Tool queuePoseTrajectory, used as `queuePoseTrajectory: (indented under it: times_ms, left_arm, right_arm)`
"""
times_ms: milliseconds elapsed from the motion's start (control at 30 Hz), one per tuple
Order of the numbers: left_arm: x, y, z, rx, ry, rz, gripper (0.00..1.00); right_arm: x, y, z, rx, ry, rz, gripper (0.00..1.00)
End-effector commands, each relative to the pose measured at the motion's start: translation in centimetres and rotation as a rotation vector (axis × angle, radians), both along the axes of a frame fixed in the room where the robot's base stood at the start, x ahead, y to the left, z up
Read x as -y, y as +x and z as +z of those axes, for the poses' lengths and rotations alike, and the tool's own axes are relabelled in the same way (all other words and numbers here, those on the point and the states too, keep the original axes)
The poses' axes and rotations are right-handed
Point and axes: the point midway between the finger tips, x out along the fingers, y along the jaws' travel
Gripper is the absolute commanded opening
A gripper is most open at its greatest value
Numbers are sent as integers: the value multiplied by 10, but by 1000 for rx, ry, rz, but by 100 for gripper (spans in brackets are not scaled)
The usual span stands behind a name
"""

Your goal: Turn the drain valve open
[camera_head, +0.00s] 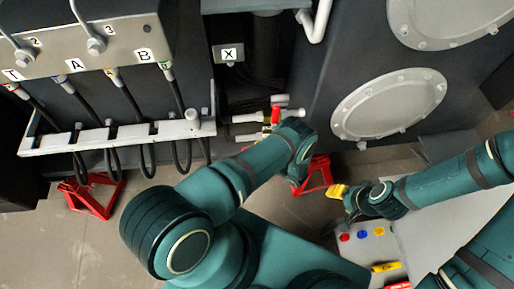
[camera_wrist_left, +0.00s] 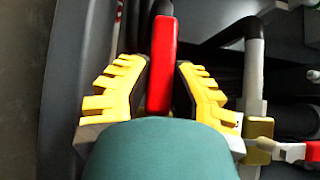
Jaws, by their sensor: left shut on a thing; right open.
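The drain valve's red handle (camera_head: 275,114) shows in the head view, among pale pipe fittings below the X plate. In the left wrist view the red handle (camera_wrist_left: 162,62) stands upright between the yellow fingers. My left gripper (camera_wrist_left: 165,88) is shut on this handle. In the head view its fingers are mostly hidden behind its own wrist, and the valve body is largely covered too. My right gripper (camera_head: 338,191) is open and empty, above the grey tray area at the lower right, apart from the valve.
A second red handle (camera_wrist_left: 312,151) with a brass fitting (camera_wrist_left: 260,128) sits at the right in the left wrist view. Hoses and a pale bracket (camera_head: 60,143) are at the left. Red stands (camera_head: 92,195) are on the floor. A panel with coloured buttons (camera_head: 362,234) is at the lower right.

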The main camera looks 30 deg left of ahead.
Motion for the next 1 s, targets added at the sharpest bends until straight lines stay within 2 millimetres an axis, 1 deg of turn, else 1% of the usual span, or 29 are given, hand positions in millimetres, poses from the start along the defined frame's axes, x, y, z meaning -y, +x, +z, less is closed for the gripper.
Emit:
queuePoseTrajectory:
  times_ms: [33,67,100,133,167,467,567,667,1000]
  left_arm:
    - [-2,1,2,3,8,2,0]
    - [-2,1,2,3,8,2,28]
    - [-2,1,2,3,8,2,42]
    - [-2,1,2,3,8,2,52]
    - [-2,1,2,3,7,1,54]
    - [0,1,1,3,3,0,54]
    - [7,0,1,3,1,-1,54]
    - [20,-2,1,3,0,-2,54]
    - [86,-16,-1,2,2,-1,54]
  right_arm:
    - [0,0,0,0,0,0,51]
    - [0,0,0,0,0,0,51]
    - [0,0,0,0,0,0,51]
    - [0,0,0,0,0,0,51]
    - [0,0,0,0,0,0,51]
    - [0,0,0,0,0,0,51]
    - [0,0,0,0,0,0,51]
    - [0,0,0,0,0,0,51]
    - [0,0,0,0,0,0,51]
